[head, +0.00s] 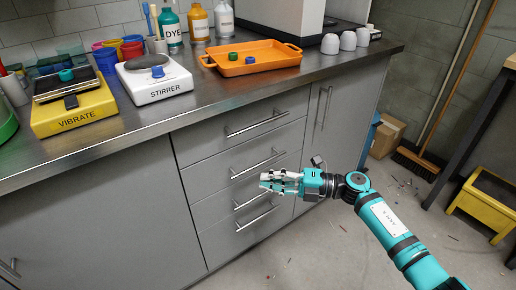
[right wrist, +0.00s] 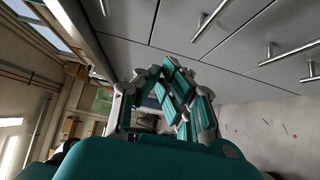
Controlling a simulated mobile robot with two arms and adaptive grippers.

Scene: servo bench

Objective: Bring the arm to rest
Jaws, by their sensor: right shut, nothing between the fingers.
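My right arm (head: 395,230) reaches in from the lower right in the head view, teal with dark joints. Its gripper (head: 270,181) is shut and empty, in front of the grey drawers and below the bench top. Its fingertips point left, near the drawer handles; I cannot tell whether they touch one. In the right wrist view the gripper (right wrist: 172,75) shows its teal and grey fingers with nothing between them, against the drawer fronts. My left gripper is in neither view.
The metal bench (head: 215,100) holds a yellow VIBRATE unit (head: 75,110), a white STIRRER (head: 155,82), an orange tray (head: 262,66) with a green and a blue piece, and several bottles and cups. A broom (head: 416,160), cardboard box (head: 387,135) and yellow stool (head: 482,205) stand right. Floor around the arm is mostly clear.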

